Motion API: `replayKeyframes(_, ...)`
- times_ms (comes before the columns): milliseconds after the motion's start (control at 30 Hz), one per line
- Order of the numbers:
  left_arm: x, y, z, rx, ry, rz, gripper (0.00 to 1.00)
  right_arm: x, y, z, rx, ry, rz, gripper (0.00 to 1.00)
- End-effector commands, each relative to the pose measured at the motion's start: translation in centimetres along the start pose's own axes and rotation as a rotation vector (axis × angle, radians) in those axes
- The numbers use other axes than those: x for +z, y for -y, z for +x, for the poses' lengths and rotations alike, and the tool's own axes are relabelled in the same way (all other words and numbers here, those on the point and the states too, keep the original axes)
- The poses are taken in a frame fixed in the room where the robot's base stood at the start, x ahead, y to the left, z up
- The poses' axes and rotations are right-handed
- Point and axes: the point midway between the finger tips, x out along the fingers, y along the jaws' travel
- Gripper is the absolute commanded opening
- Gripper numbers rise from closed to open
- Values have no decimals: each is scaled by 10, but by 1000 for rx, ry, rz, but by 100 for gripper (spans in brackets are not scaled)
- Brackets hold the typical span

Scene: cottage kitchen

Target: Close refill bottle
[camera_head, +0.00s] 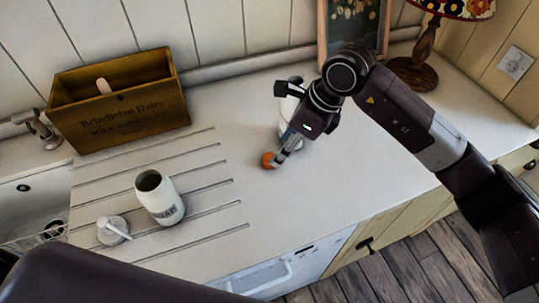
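A white container (287,107), which may be the refill bottle, stands on the counter, largely hidden behind my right gripper. A small round orange piece (267,160), which looks like a cap, is at the fingertips of my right gripper (276,157), at counter level. The fingers point down and left; whether they grip the orange piece cannot be made out. An open-topped white bottle with a label (163,200) stands on the grooved counter to the left. A white pump top (114,230) lies beside it. My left gripper is out of view.
A wooden box (120,105) stands at the back left, near a tap (38,128) and sink. A lamp (425,65) and framed picture (352,25) stand at the back right. The counter (375,170) is clear right of my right gripper.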

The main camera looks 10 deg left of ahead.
Motion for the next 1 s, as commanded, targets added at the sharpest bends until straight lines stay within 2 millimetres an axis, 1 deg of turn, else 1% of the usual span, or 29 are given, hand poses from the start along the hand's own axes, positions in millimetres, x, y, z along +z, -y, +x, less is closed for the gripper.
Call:
replayKeyframes(267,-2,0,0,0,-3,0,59,0,0,1,0,0,0,48)
replayKeyframes(333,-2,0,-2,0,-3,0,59,1,-1,3,2,0,0,48)
replayKeyframes(433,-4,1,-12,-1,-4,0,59,6,-3,12,5,-1,1,48)
replayKeyframes(533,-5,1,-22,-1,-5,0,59,11,-4,27,7,0,1,48)
replayKeyframes(600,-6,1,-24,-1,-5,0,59,10,-3,39,5,-1,3,48)
replayKeyframes(700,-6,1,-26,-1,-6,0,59,10,-3,49,2,0,0,48)
replayKeyframes(800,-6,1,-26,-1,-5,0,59,9,-3,53,1,1,-1,48)
replayKeyframes(1000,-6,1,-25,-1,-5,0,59,9,-2,53,1,0,-1,48)
